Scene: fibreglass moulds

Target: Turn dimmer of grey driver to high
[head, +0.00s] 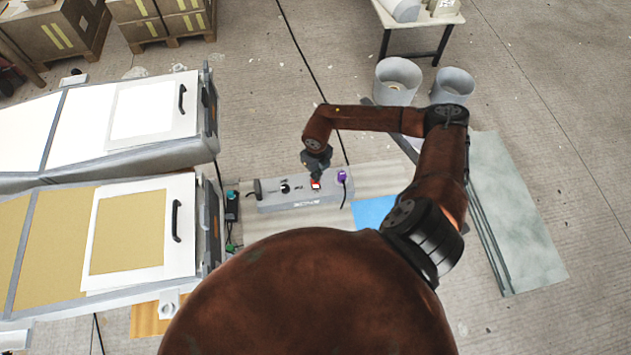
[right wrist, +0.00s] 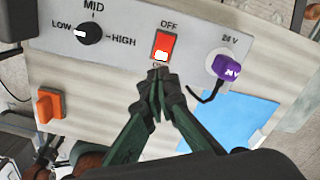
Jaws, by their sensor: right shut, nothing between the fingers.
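The white mark sits on the LOW side; the knob also shows in the head view (head: 285,188). My right gripper (right wrist: 158,74) is shut and empty, its tips at the ON end of the red switch (right wrist: 165,46); contact is unclear. In the head view my right gripper (head: 316,177) hangs over the driver, right of the dimmer.
A purple 24 V plug (right wrist: 227,68) with a black cable sits right of the switch. An orange part (right wrist: 50,105) stands at the lower left. A blue sheet (head: 373,212) lies right of the driver. Mould stands (head: 135,240) fill the left side.

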